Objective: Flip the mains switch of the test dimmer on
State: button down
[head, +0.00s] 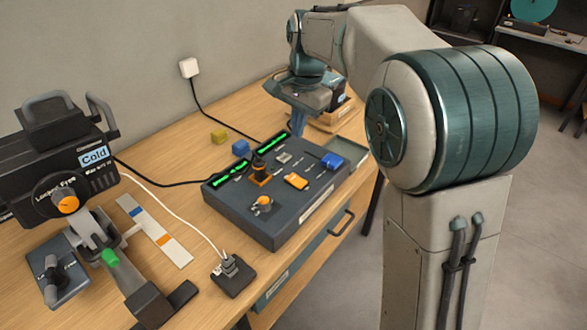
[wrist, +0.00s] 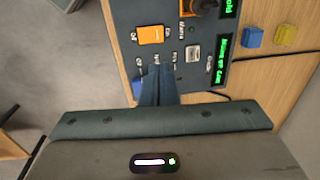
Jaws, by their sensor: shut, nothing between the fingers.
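The dark grey dimmer console (head: 225,205) lies on the wooden bench and also fills the top of the wrist view (wrist: 125,20). My gripper (head: 297,137) is shut and empty, pointing down at the console's far side. Its fingers (wrist: 157,72) show beside the silver part, apart from it.
A black knob on an orange base (head: 260,174) and green-lit displays (head: 230,173) are on the console. Yellow (head: 219,136) and blue (head: 240,147) blocks lie behind it. A black switch box (head: 232,275) with a white cable is in front. A black lamp (head: 60,155) stands left.

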aim_at(292, 177)
jog(key=f, duration=0.4)
jog(key=a+f, duration=0.1)
jog(key=f, duration=0.4)
jog(key=w+f, duration=0.1)
jog(key=f, duration=0.4)
jog(key=shift+a+p, duration=0.15)
jog(key=shift+p, duration=0.15)
